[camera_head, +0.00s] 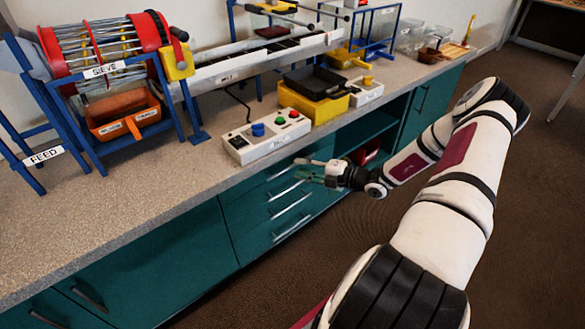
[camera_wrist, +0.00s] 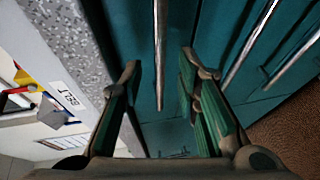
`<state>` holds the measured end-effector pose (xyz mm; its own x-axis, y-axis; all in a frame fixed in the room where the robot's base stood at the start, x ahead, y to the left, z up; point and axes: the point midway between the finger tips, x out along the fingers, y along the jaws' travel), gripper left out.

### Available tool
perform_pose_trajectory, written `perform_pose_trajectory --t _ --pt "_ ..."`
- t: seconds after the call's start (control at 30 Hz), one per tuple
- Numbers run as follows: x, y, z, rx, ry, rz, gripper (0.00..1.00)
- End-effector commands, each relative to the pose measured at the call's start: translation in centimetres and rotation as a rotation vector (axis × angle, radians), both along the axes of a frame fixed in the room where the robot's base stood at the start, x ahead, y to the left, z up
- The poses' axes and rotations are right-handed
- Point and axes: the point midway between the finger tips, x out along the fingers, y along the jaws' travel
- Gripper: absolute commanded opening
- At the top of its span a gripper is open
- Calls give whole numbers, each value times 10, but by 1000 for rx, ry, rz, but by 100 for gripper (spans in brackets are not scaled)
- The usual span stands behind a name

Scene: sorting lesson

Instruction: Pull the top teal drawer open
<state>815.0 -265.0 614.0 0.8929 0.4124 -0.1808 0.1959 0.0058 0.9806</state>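The top teal drawer (camera_head: 248,193) is in the bench front under the worktop edge and looks flush with the fronts below it. Its metal bar handle (camera_wrist: 160,55) shows in the wrist view. My gripper (camera_head: 309,170) is in front of the drawers, near the top handle. In the wrist view my gripper (camera_wrist: 159,68) has its two fingers spread, one on each side of the top handle, with gaps on both sides. I cannot tell how deep the handle lies between the fingers. In the head view the gripper hides part of the drawer front.
Lower drawers have similar handles (camera_head: 289,204), also seen in the wrist view (camera_wrist: 250,42). The worktop (camera_head: 130,225) overhangs close by, with a white button box (camera_head: 267,138) near its edge. An open teal shelf (camera_head: 360,150) is to the right. The floor (camera_head: 370,240) in front is clear.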

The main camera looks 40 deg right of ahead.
Motion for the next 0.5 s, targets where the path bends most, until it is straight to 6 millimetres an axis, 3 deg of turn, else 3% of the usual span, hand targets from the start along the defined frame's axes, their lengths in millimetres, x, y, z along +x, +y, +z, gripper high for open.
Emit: perform_pose_trajectory --t 0.2,0.5 --pt "27 13 -6 -1 0 1 30" --pt "36 17 -7 -1 0 0 30"
